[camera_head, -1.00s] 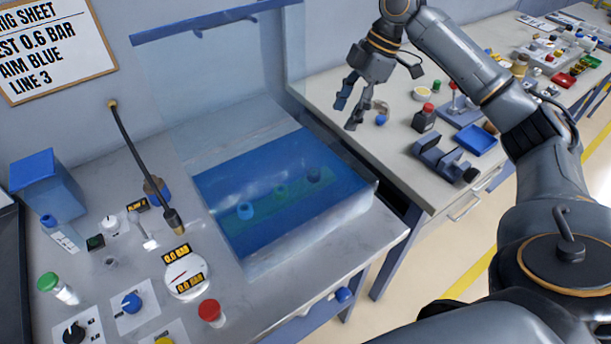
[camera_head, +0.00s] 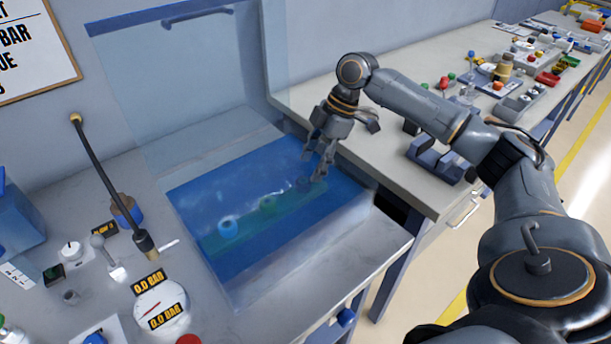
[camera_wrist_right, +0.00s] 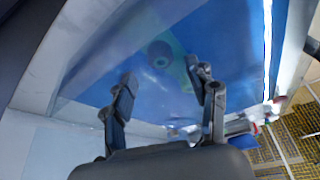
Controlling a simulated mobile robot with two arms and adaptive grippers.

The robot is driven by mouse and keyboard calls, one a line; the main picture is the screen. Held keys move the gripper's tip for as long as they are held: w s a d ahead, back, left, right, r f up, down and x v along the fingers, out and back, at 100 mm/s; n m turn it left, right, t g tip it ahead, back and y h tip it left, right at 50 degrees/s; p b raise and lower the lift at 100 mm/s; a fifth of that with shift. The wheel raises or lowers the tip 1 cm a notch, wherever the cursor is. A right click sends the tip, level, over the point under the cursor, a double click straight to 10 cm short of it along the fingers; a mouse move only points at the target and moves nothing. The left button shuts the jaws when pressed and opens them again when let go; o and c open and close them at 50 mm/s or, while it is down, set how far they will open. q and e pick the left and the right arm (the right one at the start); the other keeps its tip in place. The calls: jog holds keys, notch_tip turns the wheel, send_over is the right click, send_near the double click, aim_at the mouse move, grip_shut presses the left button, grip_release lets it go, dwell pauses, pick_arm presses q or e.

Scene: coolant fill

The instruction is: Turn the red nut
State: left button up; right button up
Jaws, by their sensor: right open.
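No nut looks clearly red in either view. In the head view a row of nuts sits on a green bar (camera_head: 246,220) under blue liquid in a tank: a light blue one (camera_head: 228,227), a green one (camera_head: 267,204) and a dark one (camera_head: 303,184). The dark one's true colour is hard to tell through the liquid. My right gripper (camera_head: 316,168) points down at the tank's right end, close to the dark nut, with open, empty fingers. In the right wrist view the gripper (camera_wrist_right: 164,82) spreads over the blue liquid, and a dark round nut (camera_wrist_right: 160,52) shows beyond the fingertips. Contact cannot be told.
A clear raised panel (camera_head: 185,85) stands behind the tank. A dark hose-like rod (camera_head: 108,180) and a gauge (camera_head: 162,303) are left of it. The right-hand bench (camera_head: 420,70) holds a dark blue block (camera_head: 437,160) and several small parts.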

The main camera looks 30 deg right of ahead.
aim_at(304, 181)
jog(key=x, duration=0.5)
jog(key=c, duration=1.2)
jog(key=shift+o, duration=0.2)
jog(key=shift+s+r+m+p, duration=0.1)
jog(key=shift+r+m+p, duration=0.25)
jog(key=shift+p, duration=0.65)
jog(key=m+t+p, duration=0.1)
jog(key=m+p, duration=0.2)
jog(key=p, duration=0.1)
jog(key=m+t+h+p, duration=0.1)
jog(key=m+p, duration=0.2)
jog(key=p, duration=0.2)
jog(key=shift+s+a, duration=0.15)
jog(key=shift+f+m+t+h+p, duration=0.3)
jog(key=shift+m+h+p, duration=0.2)
jog(key=shift+m+p, duration=0.65)
